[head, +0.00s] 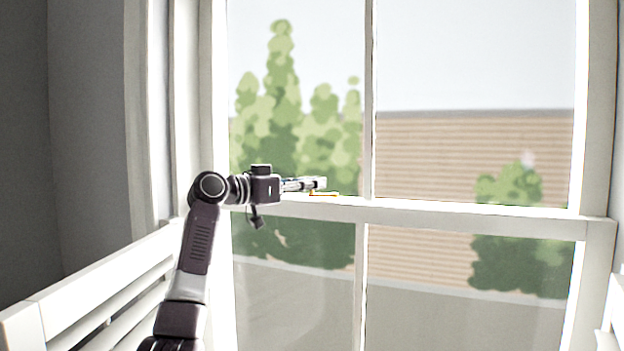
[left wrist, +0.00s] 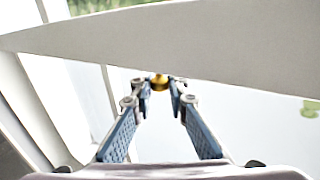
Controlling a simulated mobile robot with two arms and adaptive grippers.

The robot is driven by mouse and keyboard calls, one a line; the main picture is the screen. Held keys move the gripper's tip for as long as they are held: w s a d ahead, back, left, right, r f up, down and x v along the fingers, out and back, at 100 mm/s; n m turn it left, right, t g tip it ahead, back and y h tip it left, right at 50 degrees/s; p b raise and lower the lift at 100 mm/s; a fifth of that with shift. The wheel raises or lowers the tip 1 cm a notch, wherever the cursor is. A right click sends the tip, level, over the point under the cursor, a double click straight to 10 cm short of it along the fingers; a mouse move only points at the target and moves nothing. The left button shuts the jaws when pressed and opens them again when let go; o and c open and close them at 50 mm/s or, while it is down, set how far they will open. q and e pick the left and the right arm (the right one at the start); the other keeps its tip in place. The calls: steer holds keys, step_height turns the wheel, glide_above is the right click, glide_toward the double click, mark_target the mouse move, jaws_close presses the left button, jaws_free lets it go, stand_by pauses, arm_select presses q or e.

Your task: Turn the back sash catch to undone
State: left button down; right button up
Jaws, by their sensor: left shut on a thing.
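The sash catch (head: 323,194) is a small brass-coloured piece on the meeting rail of the window, left of the middle in the head view. In the left wrist view the catch (left wrist: 159,80) shows as a gold knob between the fingertips. My left gripper (head: 318,184) reaches in from the left, level with the rail, and is shut on the catch. In the left wrist view its fingers (left wrist: 160,88) stand a little apart, with the catch between their tips. The fingers partly hide the catch, and its exact turn is hard to tell. My right gripper is in neither view.
The white meeting rail (head: 450,215) runs across the window, with glass above and below. A white slatted piece (head: 100,285) stands at the lower left, close to my left arm. Another white edge shows at the lower right. Dark wall lies at the far left.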

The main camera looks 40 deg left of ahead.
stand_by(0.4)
arm_select(q)
steer(key=c, duration=1.9)
jaws_free()
steer(key=shift+a, duration=0.1)
steer(key=v, duration=0.8)
